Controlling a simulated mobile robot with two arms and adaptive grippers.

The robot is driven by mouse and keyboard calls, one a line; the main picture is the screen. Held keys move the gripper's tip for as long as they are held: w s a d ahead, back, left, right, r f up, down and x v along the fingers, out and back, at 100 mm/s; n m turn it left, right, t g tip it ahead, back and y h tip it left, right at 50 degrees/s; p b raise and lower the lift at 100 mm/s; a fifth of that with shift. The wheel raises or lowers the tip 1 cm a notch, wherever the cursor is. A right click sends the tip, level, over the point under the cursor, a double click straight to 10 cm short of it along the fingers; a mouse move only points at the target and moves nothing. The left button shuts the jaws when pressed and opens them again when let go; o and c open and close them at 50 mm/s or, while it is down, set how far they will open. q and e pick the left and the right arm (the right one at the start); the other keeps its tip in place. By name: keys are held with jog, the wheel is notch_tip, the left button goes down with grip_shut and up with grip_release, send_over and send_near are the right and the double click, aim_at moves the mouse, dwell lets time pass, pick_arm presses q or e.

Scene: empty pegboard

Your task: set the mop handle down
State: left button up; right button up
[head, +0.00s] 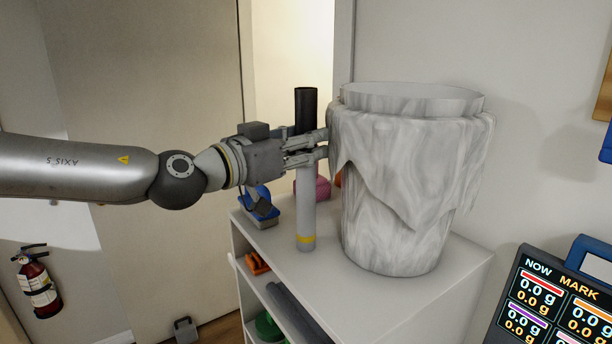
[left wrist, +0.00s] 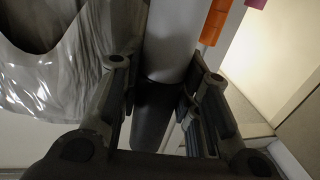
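The mop handle (head: 306,212) is an upright cylinder, black at the top and pale grey below, with a yellow band near its foot. It stands over the top of the white shelf unit (head: 345,296); I see no clear gap under its foot, but cannot tell for sure whether it touches. My left gripper (head: 308,147) has its fingers around the upper part of the handle and looks shut on it. In the left wrist view the handle (left wrist: 168,50) runs between the two fingers (left wrist: 160,88). My right gripper is not in view.
A large grey marbled bin (head: 395,235) with a draped rim stands close right of the handle. A blue item (head: 262,210) and a pink item (head: 318,188) sit on the shelf top. A display (head: 555,300) is at lower right, a fire extinguisher (head: 38,282) at left.

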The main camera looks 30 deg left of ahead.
pick_arm(q)
grip_shut()
jog(key=shift+r, duration=0.15)
